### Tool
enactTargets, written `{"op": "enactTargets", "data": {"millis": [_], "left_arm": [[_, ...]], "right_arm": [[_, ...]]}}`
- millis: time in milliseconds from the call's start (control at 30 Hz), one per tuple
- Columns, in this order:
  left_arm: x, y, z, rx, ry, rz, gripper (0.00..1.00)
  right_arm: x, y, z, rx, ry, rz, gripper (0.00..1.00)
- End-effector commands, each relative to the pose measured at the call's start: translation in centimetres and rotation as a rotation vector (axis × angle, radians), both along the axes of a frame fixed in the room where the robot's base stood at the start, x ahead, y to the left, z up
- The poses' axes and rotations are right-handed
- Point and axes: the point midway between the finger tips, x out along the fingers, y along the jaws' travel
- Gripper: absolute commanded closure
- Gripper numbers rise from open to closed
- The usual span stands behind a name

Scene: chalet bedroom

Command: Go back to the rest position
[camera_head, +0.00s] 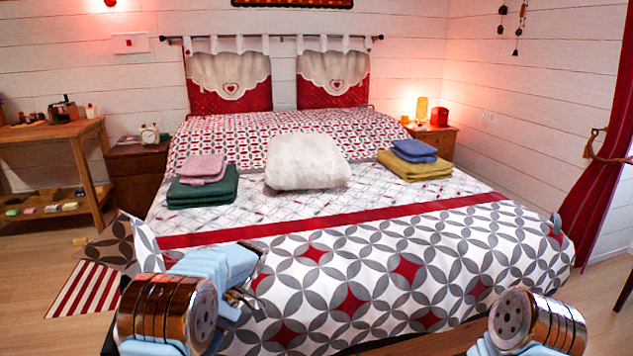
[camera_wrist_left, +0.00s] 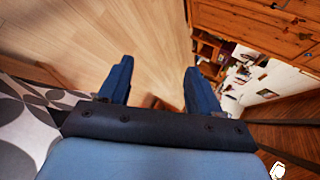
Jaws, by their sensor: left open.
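My left gripper (camera_head: 246,280) is in front of the near left part of the bed (camera_head: 400,255) in the head view. In the left wrist view its two blue fingers (camera_wrist_left: 156,75) stand wide apart with nothing between them, over the wooden floor. A round joint of my right arm shows at the bottom right of the head view. The right gripper itself cannot be made out.
On the bed lie pink (camera_head: 202,168) and green (camera_head: 203,190) folded cloths, a white pillow (camera_head: 306,162), and blue (camera_head: 413,150) and yellow (camera_head: 415,168) folded cloths. A wooden table (camera_head: 50,135) stands left.

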Motion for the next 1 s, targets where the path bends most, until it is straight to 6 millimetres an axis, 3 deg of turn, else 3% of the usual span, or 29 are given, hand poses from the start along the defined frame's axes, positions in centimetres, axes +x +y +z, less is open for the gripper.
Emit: {"op": "enactTargets", "data": {"millis": [367, 633, 833, 1000], "left_arm": [[-0.7, 0.1, -6.1, -0.193, -0.015, -0.091, 0.36], [-2.8, -1.1, -14.4, -0.471, -0.064, -0.212, 0.36], [-6.5, -4.2, -22.3, -0.775, -0.172, -0.340, 0.36], [-11.5, -9.1, -28.2, -1.056, -0.393, -0.492, 0.36]], "right_arm": [[-0.1, 0.2, 0.0, 0.002, 0.001, 0.004, 0.57], [-0.2, 0.4, 0.0, 0.007, 0.003, 0.008, 0.57], [-0.3, 0.8, 0.0, 0.012, 0.006, 0.015, 0.57], [-0.4, 1.2, 0.0, 0.019, 0.008, 0.024, 0.57]]}}
